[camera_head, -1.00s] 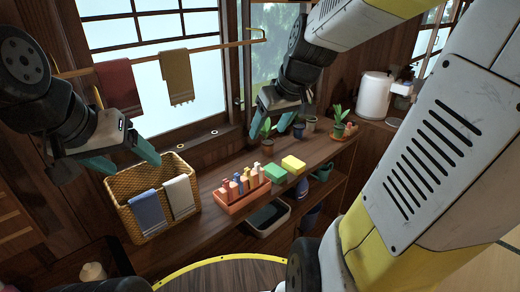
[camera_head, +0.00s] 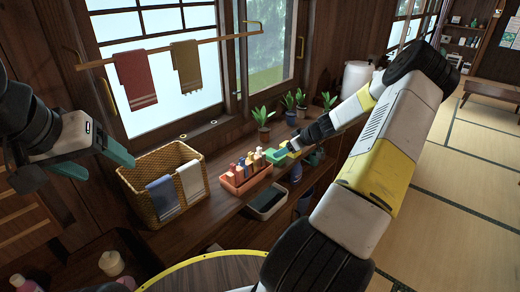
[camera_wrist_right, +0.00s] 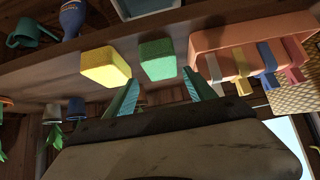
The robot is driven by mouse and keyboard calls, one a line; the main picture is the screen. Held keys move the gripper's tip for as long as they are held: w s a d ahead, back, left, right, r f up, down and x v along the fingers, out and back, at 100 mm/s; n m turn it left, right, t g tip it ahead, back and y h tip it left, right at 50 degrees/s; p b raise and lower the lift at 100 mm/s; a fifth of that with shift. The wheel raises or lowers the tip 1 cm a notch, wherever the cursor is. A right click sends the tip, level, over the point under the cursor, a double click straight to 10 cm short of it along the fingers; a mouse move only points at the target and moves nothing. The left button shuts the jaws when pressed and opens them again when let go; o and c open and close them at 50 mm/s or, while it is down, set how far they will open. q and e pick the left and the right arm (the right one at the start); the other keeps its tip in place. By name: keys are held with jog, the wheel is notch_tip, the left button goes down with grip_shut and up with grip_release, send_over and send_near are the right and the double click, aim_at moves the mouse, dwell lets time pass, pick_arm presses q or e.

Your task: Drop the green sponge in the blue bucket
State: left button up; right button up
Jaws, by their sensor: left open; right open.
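The green sponge (camera_wrist_right: 157,60) lies on the wooden shelf in the right wrist view, just ahead of my open right gripper (camera_wrist_right: 163,90). Its near end is at the gap between the teal fingertips, and I cannot tell whether they touch it. In the head view the sponge (camera_head: 276,156) is partly hidden by that gripper. My left gripper (camera_head: 108,158) is open and empty, left of the wicker basket. On the lower shelf a blue object (camera_head: 305,201) is partly visible; I cannot tell whether it is the blue bucket.
A yellow sponge (camera_wrist_right: 105,66) lies beside the green one. An orange tray (camera_head: 233,187) of several bottles or pegs is on the other side. A wicker basket (camera_head: 143,211) with cloths stands left. Potted plants (camera_head: 262,134) line the back. A rectangular tub (camera_head: 266,214) is on the lower shelf.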

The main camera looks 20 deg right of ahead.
jog(key=x, duration=0.7)
jog(key=shift+w+a, duration=0.25)
jog(key=c, duration=1.1)
jog(key=shift+r, duration=0.15)
